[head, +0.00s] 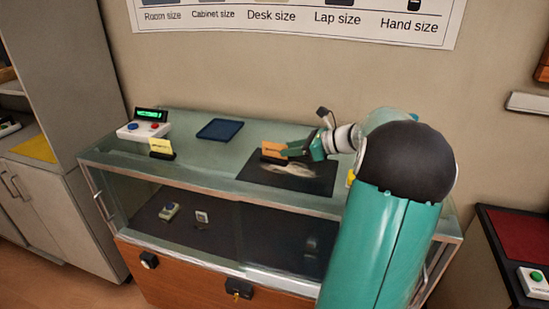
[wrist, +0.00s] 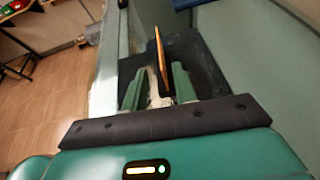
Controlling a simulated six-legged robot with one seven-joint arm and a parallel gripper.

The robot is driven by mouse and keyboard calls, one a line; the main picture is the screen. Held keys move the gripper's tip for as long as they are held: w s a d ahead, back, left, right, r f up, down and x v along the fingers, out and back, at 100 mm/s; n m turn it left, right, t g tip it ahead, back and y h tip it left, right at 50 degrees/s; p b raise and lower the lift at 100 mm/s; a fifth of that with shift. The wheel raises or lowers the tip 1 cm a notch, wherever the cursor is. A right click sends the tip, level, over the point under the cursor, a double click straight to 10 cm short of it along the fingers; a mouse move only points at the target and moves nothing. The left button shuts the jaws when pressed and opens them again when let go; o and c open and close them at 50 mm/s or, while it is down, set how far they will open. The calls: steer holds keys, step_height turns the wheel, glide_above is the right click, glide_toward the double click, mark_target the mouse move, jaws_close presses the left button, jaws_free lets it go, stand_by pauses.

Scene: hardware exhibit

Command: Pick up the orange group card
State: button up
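The orange group card (head: 273,149) stands upright in a dark holder on top of the glass display case, at the back edge of a black mat. In the wrist view the card (wrist: 160,50) shows nearly edge-on, ahead of and between my two fingers. My gripper (head: 290,149) reaches in from the right, close beside the card. In the wrist view my gripper (wrist: 158,72) is open, with a gap on each side of the card's line. Whether a finger touches the card cannot be told.
A pale flat object lies on the black mat (head: 315,181). A yellow card (head: 161,147), a white device with a green display (head: 144,128) and a dark blue tray (head: 220,129) stand further left on the glass top (head: 215,160). A wall (head: 220,75) rises behind.

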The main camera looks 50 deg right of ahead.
mark_target(275, 157)
steer(key=x, duration=0.6)
steer(key=shift+d, duration=0.1)
jaws_close()
